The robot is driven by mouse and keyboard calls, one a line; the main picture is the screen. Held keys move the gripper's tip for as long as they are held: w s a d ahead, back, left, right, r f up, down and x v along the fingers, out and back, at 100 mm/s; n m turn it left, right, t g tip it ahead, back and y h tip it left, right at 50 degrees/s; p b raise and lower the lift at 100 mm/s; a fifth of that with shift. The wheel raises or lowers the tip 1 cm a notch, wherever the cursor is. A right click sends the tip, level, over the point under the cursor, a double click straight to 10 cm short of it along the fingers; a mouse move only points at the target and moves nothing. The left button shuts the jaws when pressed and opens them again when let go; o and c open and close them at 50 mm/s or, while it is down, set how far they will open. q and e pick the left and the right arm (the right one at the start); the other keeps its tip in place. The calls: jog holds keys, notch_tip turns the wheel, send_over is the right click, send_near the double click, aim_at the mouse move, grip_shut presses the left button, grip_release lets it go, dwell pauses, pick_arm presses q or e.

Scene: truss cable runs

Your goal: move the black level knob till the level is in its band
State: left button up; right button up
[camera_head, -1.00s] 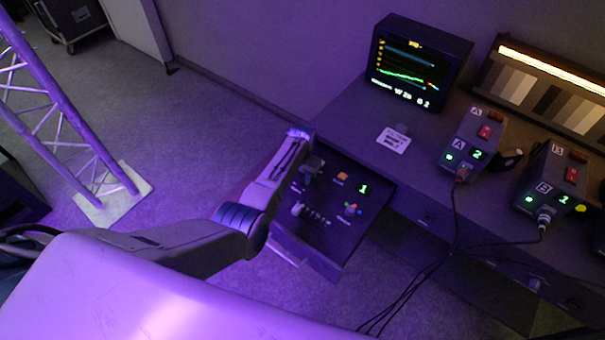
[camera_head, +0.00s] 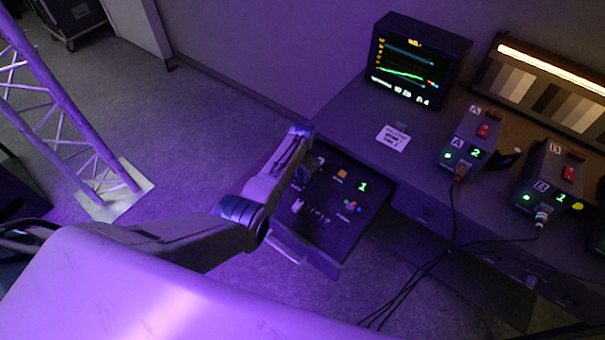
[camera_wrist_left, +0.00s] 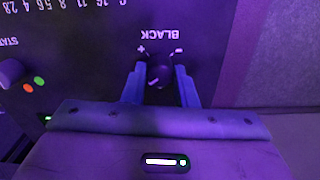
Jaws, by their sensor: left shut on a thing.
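The black level knob (camera_wrist_left: 160,74) is a dark round knob under the printed word BLACK, with plus and minus marks beside it, in the left wrist view. My left gripper (camera_wrist_left: 160,88) has one finger on each side of the knob and is shut on it. In the head view, my left gripper (camera_head: 310,167) reaches down onto the upper left of the control panel (camera_head: 345,225), and the knob is mostly hidden there. The monitor (camera_head: 415,62) shows a green trace, blue lines and small white text too blurred to read surely. My right gripper is not in view.
Two camera control boxes, A (camera_head: 470,140) and B (camera_head: 548,180), stand on the desk with cables hanging in front. A grey-step chart (camera_head: 535,85) is lit at the back right. A white card (camera_head: 393,138) lies on the desk. A truss (camera_head: 75,120) stands at left.

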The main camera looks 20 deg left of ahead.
pick_arm(q)
jog(key=o, duration=1)
jog(key=shift+r, duration=0.15)
notch_tip(320, 180, up, 11)
jog(key=shift+f+b, duration=0.15)
jog(key=shift+b, duration=0.35)
